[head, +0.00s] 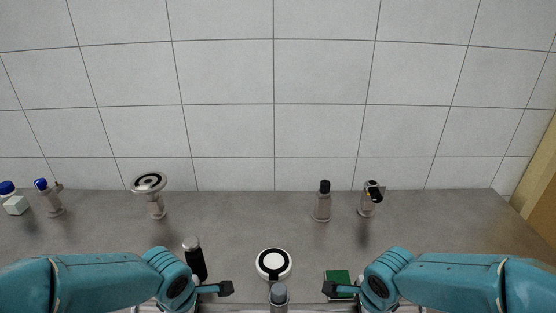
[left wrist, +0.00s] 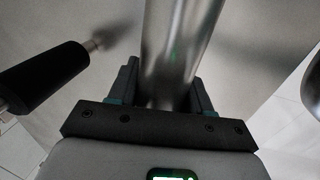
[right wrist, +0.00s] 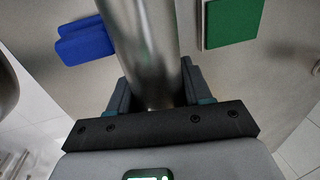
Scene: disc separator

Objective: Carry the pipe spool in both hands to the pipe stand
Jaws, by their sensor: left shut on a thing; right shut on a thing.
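The pipe spool shows as a smooth silvery metal pipe in the left wrist view (left wrist: 178,45) and in the right wrist view (right wrist: 146,40). My left gripper (left wrist: 165,95) is shut on one part of it, with a finger on each side. My right gripper (right wrist: 152,92) is shut on another part in the same way. In the head view my left gripper (head: 226,288) and right gripper (head: 331,289) are low at the front, at about the same height. The spool's ends are hidden, and I cannot pick out the pipe stand for certain.
A white disc with a black ring (head: 273,263) and a grey-capped bottle (head: 279,294) show between the grippers. A black-handled item (head: 196,260) and a green block (head: 337,277) are close by. A round-topped post (head: 150,183) and a black-capped bottle (head: 322,202) stand further back before a tiled wall.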

